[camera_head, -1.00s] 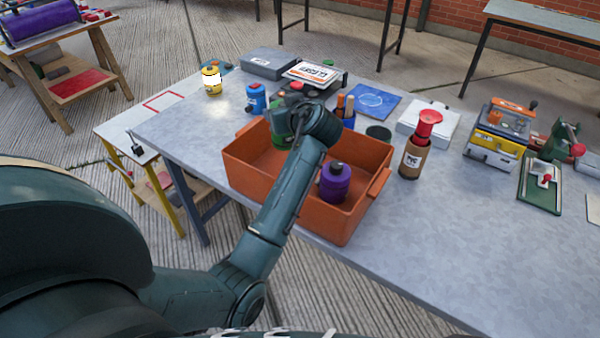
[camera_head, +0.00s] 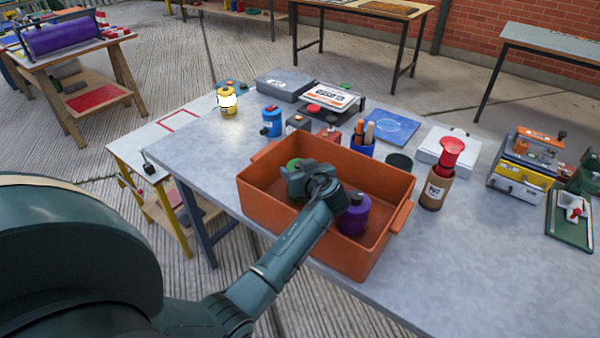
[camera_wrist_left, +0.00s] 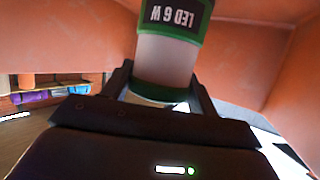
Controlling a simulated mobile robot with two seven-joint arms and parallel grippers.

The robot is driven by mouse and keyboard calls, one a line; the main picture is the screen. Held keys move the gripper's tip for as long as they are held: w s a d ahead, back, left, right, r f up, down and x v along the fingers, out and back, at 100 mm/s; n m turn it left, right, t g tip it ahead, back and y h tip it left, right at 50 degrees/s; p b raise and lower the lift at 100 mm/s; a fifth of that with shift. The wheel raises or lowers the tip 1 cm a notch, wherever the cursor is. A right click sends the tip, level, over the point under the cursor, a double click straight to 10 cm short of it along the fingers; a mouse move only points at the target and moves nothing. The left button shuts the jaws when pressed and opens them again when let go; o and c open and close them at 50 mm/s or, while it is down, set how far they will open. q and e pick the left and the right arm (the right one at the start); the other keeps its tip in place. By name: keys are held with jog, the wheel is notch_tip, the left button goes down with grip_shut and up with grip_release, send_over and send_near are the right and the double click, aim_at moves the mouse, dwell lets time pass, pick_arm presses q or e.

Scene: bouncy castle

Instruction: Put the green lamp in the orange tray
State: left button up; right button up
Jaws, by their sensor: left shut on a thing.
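The orange tray (camera_head: 275,213) stands on the near edge of the grey table. My left gripper (camera_head: 303,182) is inside the tray's left half, shut on the green lamp (camera_head: 294,164). Only a bit of the lamp's green top shows in the head view; my wrist hides the rest. In the left wrist view the lamp (camera_wrist_left: 168,58) has a green band marked "LED 6 W" and a pale body, between the gripper's fingers (camera_wrist_left: 163,92). Orange tray walls (camera_wrist_left: 65,35) surround it. Whether the lamp touches the tray floor cannot be told. My right gripper is out of view.
A purple container (camera_head: 354,218) stands in the tray, right of my wrist. A brown bottle with a red top (camera_head: 436,190) stands right of the tray. A blue cup (camera_head: 362,146) and a blue container (camera_head: 271,122) stand behind it. The front right tabletop is clear.

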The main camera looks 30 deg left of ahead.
pick_arm(q)
jog(key=shift+f, duration=0.35)
jog(key=shift+f, duration=0.15)
jog(key=o, duration=1.2)
